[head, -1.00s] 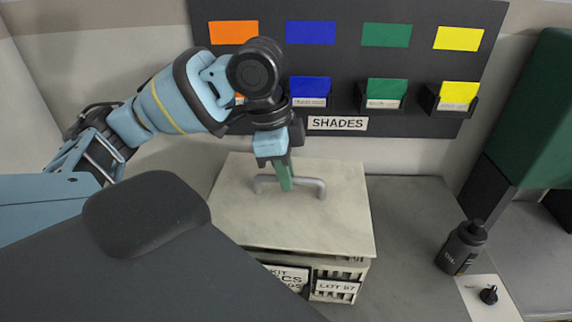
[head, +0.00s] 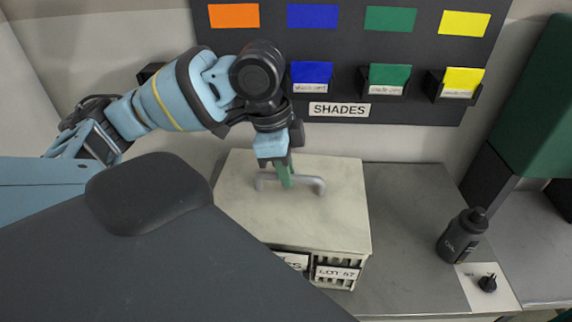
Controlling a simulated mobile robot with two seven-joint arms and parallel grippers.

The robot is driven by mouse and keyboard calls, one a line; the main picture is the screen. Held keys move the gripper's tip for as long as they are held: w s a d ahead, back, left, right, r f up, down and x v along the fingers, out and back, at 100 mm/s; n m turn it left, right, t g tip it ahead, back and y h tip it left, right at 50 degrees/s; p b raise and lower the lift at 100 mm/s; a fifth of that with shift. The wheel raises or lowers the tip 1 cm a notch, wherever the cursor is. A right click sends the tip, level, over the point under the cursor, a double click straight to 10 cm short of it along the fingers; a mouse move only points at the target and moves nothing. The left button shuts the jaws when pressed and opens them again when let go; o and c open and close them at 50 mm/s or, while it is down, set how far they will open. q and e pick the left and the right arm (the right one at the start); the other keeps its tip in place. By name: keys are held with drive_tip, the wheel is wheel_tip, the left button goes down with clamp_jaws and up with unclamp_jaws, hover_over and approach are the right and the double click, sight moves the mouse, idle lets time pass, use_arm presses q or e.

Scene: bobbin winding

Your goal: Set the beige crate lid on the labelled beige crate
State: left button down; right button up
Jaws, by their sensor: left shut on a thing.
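The beige crate lid (head: 335,220) is a flat square panel with a grey bar handle (head: 312,181) on top. It lies over the labelled beige crate (head: 345,285), whose slatted front and "LOT 57" label show below the lid's front edge. The lid looks level and close to the rim; I cannot tell whether it touches all round. My left gripper (head: 286,180) points down and is shut on the lid's handle. My dark body part hides the crate's left front. My right gripper is not in view.
A dark "SHADES" board (head: 425,60) with coloured cards and holders stands behind. A black bottle (head: 463,235) and a small black knob (head: 488,283) on a white plate are at the right. The grey bench (head: 405,225) between is clear.

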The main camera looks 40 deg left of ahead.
use_arm(q)
drive_tip(key=c, duration=1.3)
unclamp_jaws()
drive_tip(key=shift+c, duration=0.2)
drive_tip(key=shift+v, duration=3.95)
